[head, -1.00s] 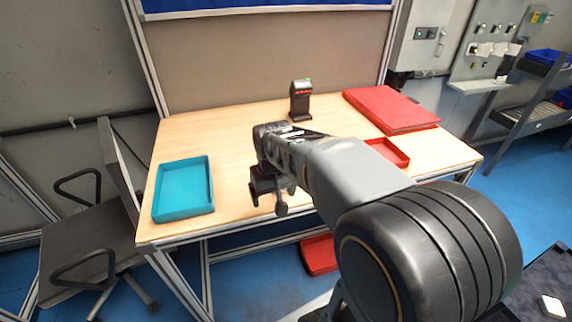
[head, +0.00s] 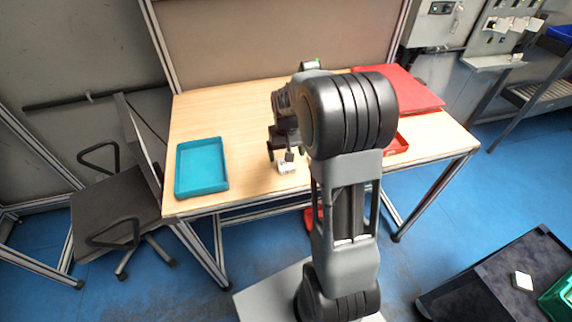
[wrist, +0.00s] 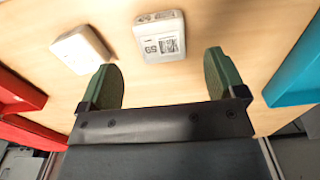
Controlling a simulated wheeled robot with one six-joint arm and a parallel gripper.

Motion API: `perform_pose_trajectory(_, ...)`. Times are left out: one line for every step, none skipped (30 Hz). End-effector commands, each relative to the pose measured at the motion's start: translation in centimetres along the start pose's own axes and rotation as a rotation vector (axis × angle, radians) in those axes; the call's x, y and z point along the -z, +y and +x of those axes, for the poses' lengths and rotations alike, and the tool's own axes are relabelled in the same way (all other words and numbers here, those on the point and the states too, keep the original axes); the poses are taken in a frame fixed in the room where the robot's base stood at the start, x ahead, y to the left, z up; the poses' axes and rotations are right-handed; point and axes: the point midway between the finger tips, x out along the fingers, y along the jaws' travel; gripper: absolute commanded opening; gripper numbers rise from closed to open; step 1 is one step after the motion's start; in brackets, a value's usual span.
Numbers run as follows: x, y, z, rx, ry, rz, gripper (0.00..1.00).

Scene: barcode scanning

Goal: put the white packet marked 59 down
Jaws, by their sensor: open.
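The white packet marked 59 (wrist: 165,46) lies on the wooden table, label up, in the wrist view.
A teal tray (head: 202,188) is on the table's left. A red tray (head: 398,145) and a red box (head: 415,92) are on the right. A scanner (head: 311,66) stands behind my arm, mostly hidden. Another white packet (head: 522,281) lies on a dark surface at lower right.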

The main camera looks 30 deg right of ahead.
Motion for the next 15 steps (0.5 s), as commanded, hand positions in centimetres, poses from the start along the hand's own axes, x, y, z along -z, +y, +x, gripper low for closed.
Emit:
perform_pose_trajectory(0.0, 0.0, 0.3, 0.000, 0.000, 0.000, 0.89)
perform_pose_trajectory(0.0, 0.0, 0.4, 0.000, 0.001, 0.000, 0.89)
perform_pose_trajectory(0.0, 0.0, 0.5, 0.000, 0.001, 0.000, 0.89)
perform_pose_trajectory(0.0, 0.0, 0.6, 0.000, 0.001, 0.000, 0.89)
perform_pose_trajectory(0.0, 0.0, 0.8, 0.000, 0.000, 0.000, 0.89)
perform_pose_trajectory(0.0, -0.1, 1.1, 0.000, -0.002, -0.001, 0.89)
perform_pose_trajectory(0.1, -0.1, 1.5, 0.000, -0.002, -0.001, 0.89)
perform_pose_trajectory(0.1, -0.1, 1.9, 0.000, -0.003, -0.001, 0.89)
perform_pose_trajectory(0.1, -0.1, 2.5, 0.000, -0.003, -0.001, 0.89)
perform_pose_trajectory(0.1, -0.1, 2.9, 0.000, -0.004, -0.001, 0.89)
perform_pose_trajectory(0.2, -0.1, 3.3, 0.000, -0.003, -0.001, 0.89)
perform_pose_trajectory(0.2, -0.1, 3.9, 0.000, -0.004, 0.000, 0.89)
perform_pose_trajectory(0.2, -0.1, 4.2, 0.000, -0.002, 0.000, 0.89)
perform_pose_trajectory(0.2, -0.1, 4.6, 0.000, -0.002, 0.000, 0.89)
perform_pose_trajectory(0.2, -0.1, 4.9, 0.000, -0.002, 0.000, 0.89)
